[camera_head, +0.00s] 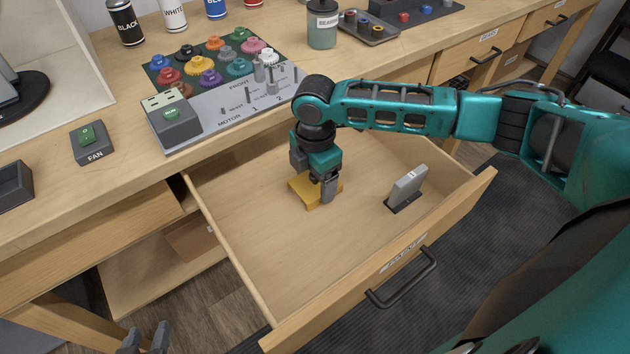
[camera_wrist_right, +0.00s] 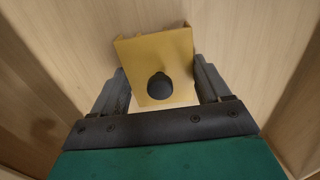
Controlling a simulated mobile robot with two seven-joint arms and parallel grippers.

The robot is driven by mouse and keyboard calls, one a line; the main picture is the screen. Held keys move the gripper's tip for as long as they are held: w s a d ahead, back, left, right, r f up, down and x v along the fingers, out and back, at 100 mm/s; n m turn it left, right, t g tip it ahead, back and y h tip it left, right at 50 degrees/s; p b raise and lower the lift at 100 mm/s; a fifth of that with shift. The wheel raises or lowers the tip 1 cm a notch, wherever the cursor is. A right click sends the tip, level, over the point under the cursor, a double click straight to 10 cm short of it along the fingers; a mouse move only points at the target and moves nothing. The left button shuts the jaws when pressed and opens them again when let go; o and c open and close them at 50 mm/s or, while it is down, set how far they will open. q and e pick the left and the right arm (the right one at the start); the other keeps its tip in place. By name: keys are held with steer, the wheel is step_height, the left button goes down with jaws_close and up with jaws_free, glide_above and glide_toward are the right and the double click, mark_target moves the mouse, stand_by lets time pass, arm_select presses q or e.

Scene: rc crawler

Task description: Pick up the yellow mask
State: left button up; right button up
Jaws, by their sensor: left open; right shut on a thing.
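The yellow mask (camera_head: 302,188) is in the open drawer, a small angular yellow piece. My right gripper (camera_head: 328,192) reaches down into the drawer and is shut on the mask. In the right wrist view the yellow mask (camera_wrist_right: 158,58) sits between the two fingers (camera_wrist_right: 160,85), with a dark round spot in its middle. I cannot tell whether the mask touches the drawer floor. My left gripper (camera_head: 145,340) is open and empty at the bottom left edge of the head view, far from the mask.
The open drawer (camera_head: 262,262) has walls around the mask and a black handle in front. A grey block on a dark base (camera_head: 407,188) stands in its right part. Above is the workbench with a gear board (camera_head: 215,115), a fan switch (camera_head: 92,142) and a jar (camera_head: 322,24).

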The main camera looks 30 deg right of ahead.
steer(key=shift+c, duration=0.9)
steer(key=shift+r, duration=0.1)
